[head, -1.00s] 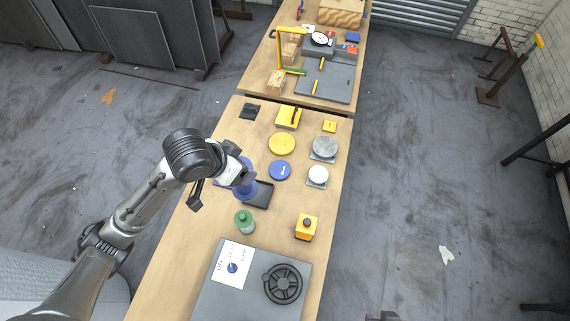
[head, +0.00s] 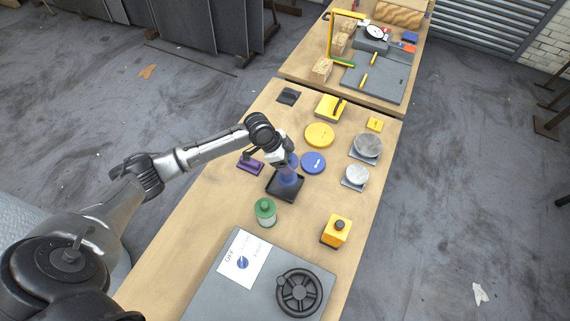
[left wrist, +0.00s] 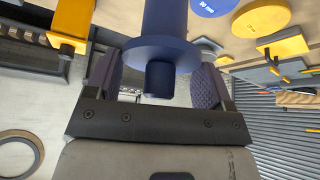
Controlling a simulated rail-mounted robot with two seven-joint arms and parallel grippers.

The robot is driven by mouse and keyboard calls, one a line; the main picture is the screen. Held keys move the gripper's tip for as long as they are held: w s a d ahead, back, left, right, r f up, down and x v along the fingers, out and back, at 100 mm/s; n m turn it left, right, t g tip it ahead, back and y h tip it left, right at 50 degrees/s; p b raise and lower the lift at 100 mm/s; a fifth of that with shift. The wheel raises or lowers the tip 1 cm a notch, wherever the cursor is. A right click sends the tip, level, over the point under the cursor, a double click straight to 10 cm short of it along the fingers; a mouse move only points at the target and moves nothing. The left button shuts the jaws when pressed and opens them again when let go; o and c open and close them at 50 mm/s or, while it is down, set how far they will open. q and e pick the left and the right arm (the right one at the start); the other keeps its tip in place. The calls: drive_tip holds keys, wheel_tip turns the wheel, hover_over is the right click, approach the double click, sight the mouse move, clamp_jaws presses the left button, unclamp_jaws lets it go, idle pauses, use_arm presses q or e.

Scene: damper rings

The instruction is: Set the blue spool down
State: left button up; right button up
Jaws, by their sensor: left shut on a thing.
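My left gripper (head: 281,157) is shut on the blue spool (head: 290,177). The spool is upright, over the small black tray (head: 274,193); I cannot tell whether its base touches the tray. In the left wrist view, the spool's wide flange and shaft (left wrist: 165,50) rise beyond the fingers. My left gripper's textured finger pads (left wrist: 158,82) stand either side of its narrow end knob. My right gripper is not in view.
A purple block (head: 250,164) stands left of the tray, a blue disc (head: 313,163) right of it. A green-topped canister (head: 265,211) stands in front. A yellow disc (head: 320,135) lies behind, and a yellow box with a black button (head: 337,231) stands front right.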

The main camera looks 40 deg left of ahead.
use_arm(q)
drive_tip(key=shift+w+a+f, duration=0.15)
drive_tip(key=shift+a+f, duration=0.45)
drive_tip(key=shift+f, duration=0.25)
drive_tip(key=shift+r, duration=0.1)
drive_tip(key=shift+f, duration=0.2)
drive_tip(key=shift+f+b, duration=1.25)
drive_tip(key=shift+f, duration=1.15)
drive_tip(key=shift+f+b, duration=0.25)
drive_tip(key=shift+b, duration=0.05)
